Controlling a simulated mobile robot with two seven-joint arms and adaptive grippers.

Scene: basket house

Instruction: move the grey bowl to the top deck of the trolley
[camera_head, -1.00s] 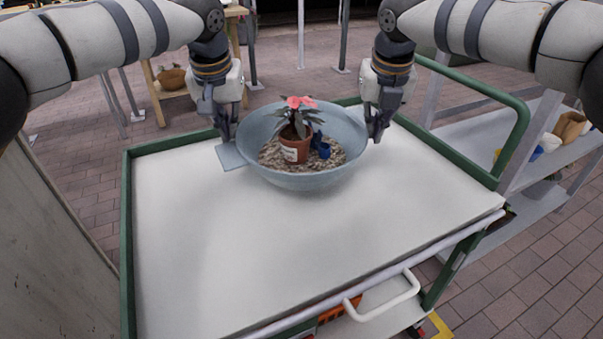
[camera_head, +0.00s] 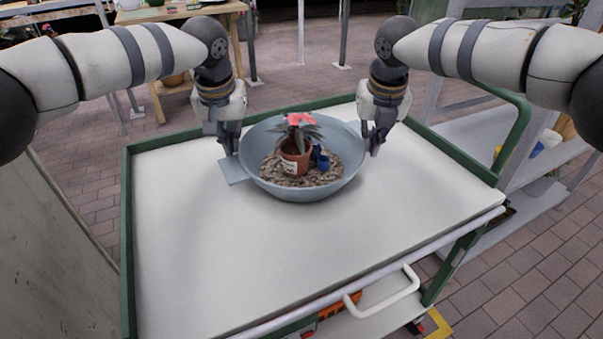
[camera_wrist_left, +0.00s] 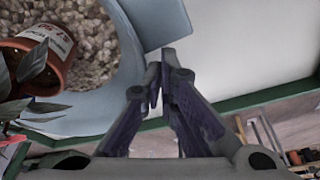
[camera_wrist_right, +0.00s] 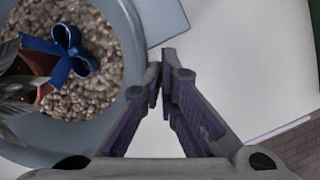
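The grey bowl (camera_head: 303,192) is round, blue-grey and upright, over the white top deck (camera_head: 230,250) of the trolley, towards its back. I cannot tell whether its base touches the deck. It holds pebbles, a potted pink flower (camera_head: 295,155) and a small blue item (camera_head: 322,162). It has a flat tab handle (camera_head: 234,173) at the left and another at the right, partly hidden. My left gripper (camera_head: 230,150) is nearly closed at the left handle (camera_wrist_left: 165,22), my right gripper (camera_head: 372,150) at the right handle (camera_wrist_right: 162,18).
The trolley has a raised green rim (camera_head: 127,240) and a white front handle (camera_head: 385,296). A concrete-coloured panel (camera_head: 50,250) stands at the left. Shelving (camera_head: 480,140) stands at the right, and a wooden table (camera_head: 180,12) behind. The deck's front is clear.

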